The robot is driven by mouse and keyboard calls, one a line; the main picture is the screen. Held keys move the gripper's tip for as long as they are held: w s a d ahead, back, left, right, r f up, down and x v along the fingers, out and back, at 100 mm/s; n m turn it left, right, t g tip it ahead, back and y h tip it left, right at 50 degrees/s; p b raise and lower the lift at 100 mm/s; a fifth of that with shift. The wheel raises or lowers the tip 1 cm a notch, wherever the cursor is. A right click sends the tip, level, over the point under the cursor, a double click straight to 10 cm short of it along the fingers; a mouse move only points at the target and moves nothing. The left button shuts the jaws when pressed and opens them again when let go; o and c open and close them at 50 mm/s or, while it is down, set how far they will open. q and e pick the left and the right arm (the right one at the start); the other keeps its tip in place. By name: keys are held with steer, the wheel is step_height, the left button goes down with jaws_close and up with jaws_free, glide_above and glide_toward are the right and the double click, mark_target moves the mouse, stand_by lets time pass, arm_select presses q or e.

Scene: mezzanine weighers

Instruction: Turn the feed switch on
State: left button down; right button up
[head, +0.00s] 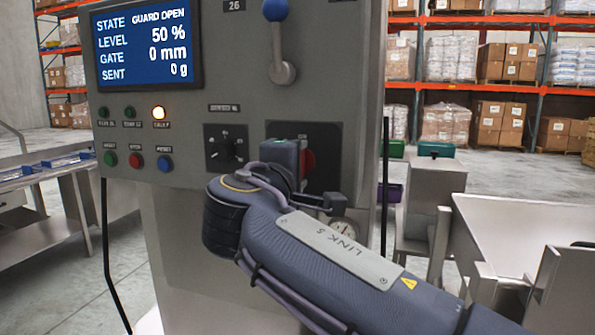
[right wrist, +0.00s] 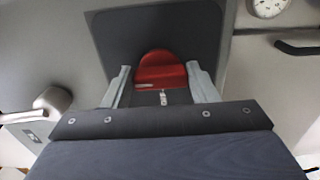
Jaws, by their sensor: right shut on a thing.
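The feed switch (head: 308,160) appears to be the red rotary handle on a dark plate, on the front of the grey control panel (head: 215,75). In the right wrist view the red handle (right wrist: 160,66) sits between the two pale fingers of my right gripper (right wrist: 159,78). My right gripper is shut on it, one finger on each side. In the head view my right wrist and gripper (head: 300,172) hide most of the handle, and its on/off marks cannot be read. My left gripper is not in view.
A screen (head: 147,43) reads "GUARD OPEN", level 50 %, gate 0 mm, sent 0 g. A black selector knob (head: 227,148) and a blue-balled lever (head: 279,40) are near my wrist. A gauge (right wrist: 268,6) sits beside the switch plate.

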stand_by(0.3)
steer(key=o, duration=1)
steer(key=shift+b+v, duration=0.35)
steer(key=shift+v, duration=3.55)
